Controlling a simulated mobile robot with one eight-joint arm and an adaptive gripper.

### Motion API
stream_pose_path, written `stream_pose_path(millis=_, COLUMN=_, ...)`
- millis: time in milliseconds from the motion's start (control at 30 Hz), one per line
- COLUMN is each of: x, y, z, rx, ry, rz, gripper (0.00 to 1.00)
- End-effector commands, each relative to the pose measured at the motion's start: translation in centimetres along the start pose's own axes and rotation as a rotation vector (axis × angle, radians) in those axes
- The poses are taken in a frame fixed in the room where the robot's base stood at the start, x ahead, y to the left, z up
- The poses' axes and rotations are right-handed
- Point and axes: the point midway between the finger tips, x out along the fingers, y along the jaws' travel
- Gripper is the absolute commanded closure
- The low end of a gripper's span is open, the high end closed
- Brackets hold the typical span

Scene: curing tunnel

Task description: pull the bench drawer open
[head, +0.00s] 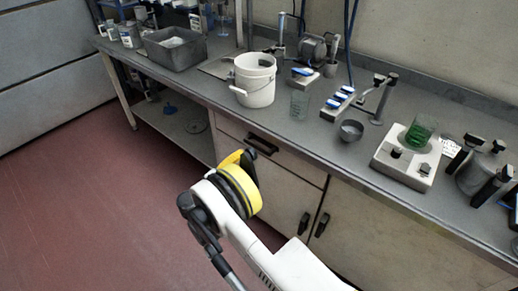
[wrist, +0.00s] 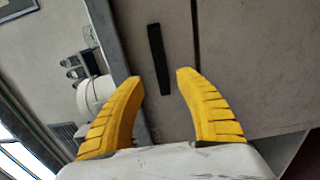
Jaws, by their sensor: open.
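The bench drawer (head: 297,162) sits under the bench top in the head view, and its front looks flush with the cabinet. Its black bar handle (head: 262,146) is on the left part of the front. My gripper (head: 247,158) has yellow fingers and is close to the handle in the head view, partly covering the drawer front. In the wrist view my gripper (wrist: 159,77) is open and empty. The handle (wrist: 158,58) lies ahead, with its near end showing between the fingertips. I cannot tell whether a finger touches it.
Cabinet doors with black handles (head: 304,223) are below the drawer. The red floor (head: 90,200) at left is clear.

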Motion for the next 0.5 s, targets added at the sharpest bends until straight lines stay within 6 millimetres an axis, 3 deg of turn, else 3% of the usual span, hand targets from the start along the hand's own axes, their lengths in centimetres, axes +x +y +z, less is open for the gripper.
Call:
stream_pose_path(millis=300, x=6.4, y=-0.2, z=0.1, rx=0.000, ry=-0.003, rz=-0.002, gripper=0.59)
stream_pose_path(millis=500, x=8.7, y=-0.2, z=0.0, rx=0.000, ry=-0.001, rz=-0.002, gripper=0.59)
